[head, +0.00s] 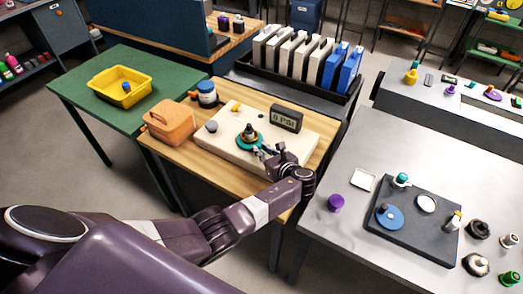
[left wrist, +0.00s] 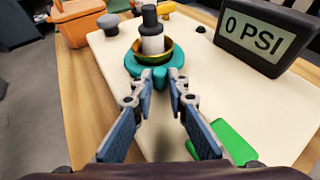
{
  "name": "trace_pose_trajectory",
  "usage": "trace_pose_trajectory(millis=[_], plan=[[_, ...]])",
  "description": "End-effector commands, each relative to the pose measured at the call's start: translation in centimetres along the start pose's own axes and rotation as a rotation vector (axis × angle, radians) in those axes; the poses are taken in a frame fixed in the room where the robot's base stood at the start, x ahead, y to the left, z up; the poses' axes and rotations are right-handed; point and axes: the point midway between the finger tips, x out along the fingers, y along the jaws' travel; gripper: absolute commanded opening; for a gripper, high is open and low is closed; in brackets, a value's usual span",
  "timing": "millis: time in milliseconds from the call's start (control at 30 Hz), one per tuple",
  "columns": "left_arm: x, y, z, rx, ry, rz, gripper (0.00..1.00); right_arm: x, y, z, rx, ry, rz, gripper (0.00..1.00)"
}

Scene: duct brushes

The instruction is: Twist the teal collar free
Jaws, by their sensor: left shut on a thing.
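The teal collar (head: 243,145) is a ring around the base of an upright fitting (head: 249,131) on a cream panel (head: 215,139). In the left wrist view the collar (left wrist: 134,67) has a brass-coloured ring above it, around the white and dark fitting (left wrist: 151,40). My left gripper (head: 262,151) reaches the collar from its near right side. In the left wrist view its fingertips (left wrist: 160,80) are shut on a small teal tab at the collar's near edge. The collar's far side is hidden by the fitting. My right gripper is not in view.
A gauge (head: 286,118) reading 0 PSI stands on the panel behind the collar. A grey knob (head: 211,126) and a green piece (left wrist: 232,143) are also on the panel. An orange box (head: 170,122) and a blue-labelled jar (head: 207,93) stand on the wooden table.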

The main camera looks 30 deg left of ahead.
Motion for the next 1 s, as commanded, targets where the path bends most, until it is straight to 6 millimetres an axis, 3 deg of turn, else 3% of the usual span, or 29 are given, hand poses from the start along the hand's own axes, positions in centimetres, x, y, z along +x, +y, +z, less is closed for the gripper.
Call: trace_pose_trajectory(millis=[67, 100, 233, 667, 1000], plan=[[0.1, -0.1, 0.2, -0.002, -0.004, -0.002, 0.0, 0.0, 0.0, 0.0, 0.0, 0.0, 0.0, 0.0], [0.1, -0.1, 0.3, -0.002, -0.004, -0.002, 0.17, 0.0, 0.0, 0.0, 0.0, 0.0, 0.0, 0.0], [0.1, -0.1, 0.2, -0.001, -0.003, -0.002, 0.32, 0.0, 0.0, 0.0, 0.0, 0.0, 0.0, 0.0], [-1.0, -0.1, 0.0, -0.001, -0.001, -0.004, 0.32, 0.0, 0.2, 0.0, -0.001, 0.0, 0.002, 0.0], [-7.6, -0.1, 0.0, -0.002, 0.0, -0.006, 0.32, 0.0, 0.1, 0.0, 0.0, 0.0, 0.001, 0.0]])
